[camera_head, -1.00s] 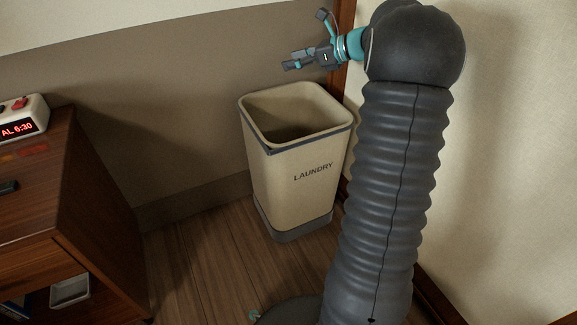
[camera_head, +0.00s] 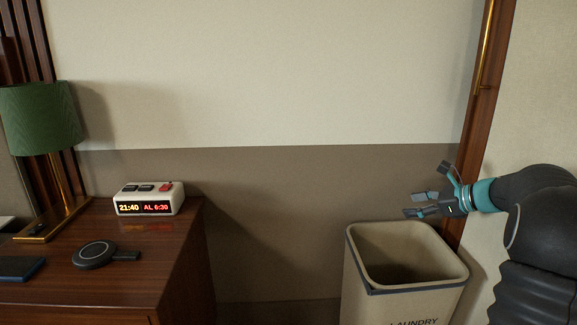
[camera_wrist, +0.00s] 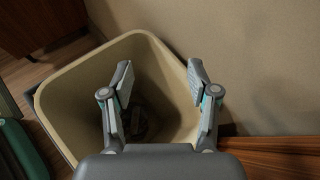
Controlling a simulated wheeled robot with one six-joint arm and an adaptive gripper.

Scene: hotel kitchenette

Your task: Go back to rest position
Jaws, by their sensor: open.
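My gripper (camera_head: 417,204) is at the right in the head view, above the back rim of a beige laundry bin (camera_head: 405,287) with a dark band. Its fingers point left and are apart. In the wrist view my gripper (camera_wrist: 160,85) is open and empty, with the mouth of the laundry bin (camera_wrist: 68,100) below and beyond the fingers. Something dark lies at the bottom of the bin, too shadowed to name.
A wooden cabinet (camera_head: 182,262) at the left carries an alarm clock (camera_head: 149,199), a round black charger (camera_head: 94,254), a dark flat item (camera_head: 20,269) and a green lamp (camera_head: 42,118). A wood post (camera_head: 484,125) and walls stand close behind my arm.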

